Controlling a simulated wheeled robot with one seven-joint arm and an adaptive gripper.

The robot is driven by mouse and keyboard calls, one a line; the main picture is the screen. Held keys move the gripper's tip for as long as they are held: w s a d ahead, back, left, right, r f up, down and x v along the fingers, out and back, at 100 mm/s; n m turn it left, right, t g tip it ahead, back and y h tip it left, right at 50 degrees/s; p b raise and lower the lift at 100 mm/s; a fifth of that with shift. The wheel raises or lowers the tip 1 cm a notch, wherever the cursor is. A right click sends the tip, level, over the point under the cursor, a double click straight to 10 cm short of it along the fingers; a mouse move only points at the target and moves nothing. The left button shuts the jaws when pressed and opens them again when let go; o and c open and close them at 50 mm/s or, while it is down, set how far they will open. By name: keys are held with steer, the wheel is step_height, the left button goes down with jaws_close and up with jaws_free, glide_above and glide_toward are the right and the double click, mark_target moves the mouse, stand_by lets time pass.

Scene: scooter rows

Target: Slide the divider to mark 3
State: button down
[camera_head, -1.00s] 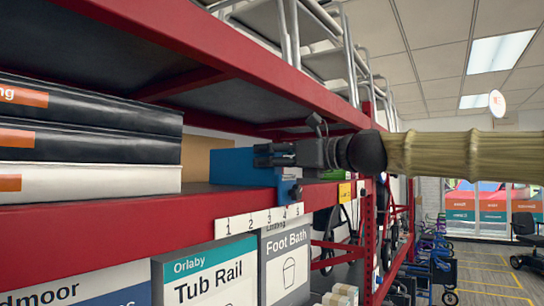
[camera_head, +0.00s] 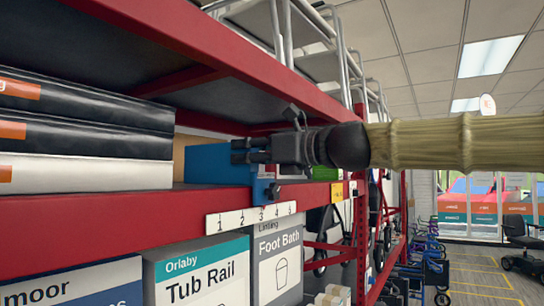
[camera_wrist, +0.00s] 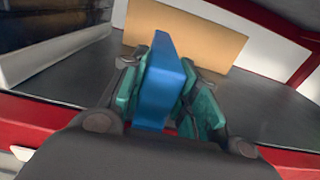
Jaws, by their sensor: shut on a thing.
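The blue divider (camera_head: 215,163) stands upright on the red shelf, with a tab (camera_head: 262,188) hanging over the shelf's front edge and a dark knob on it. Below the tab is a white strip (camera_head: 250,218) numbered 1 to 5. The tab's lower end appears at about mark 3. My gripper (camera_head: 240,151) reaches in from the right and is shut on the divider. In the wrist view, my green-padded fingers lie on either side of the divider (camera_wrist: 162,85).
Large black and white books (camera_head: 85,140) lie stacked to the left on the shelf, with a gap to the divider. A tan panel (camera_wrist: 185,32) stands behind. The upper red shelf (camera_head: 200,55) hangs above my gripper. Boxes (camera_head: 203,272) stand below.

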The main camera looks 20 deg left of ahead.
steer(key=shift+f, duration=0.1)
steer(key=c, duration=1.1)
jaws_free()
steer(key=shift+d, duration=0.1)
steer(key=v, duration=1.2)
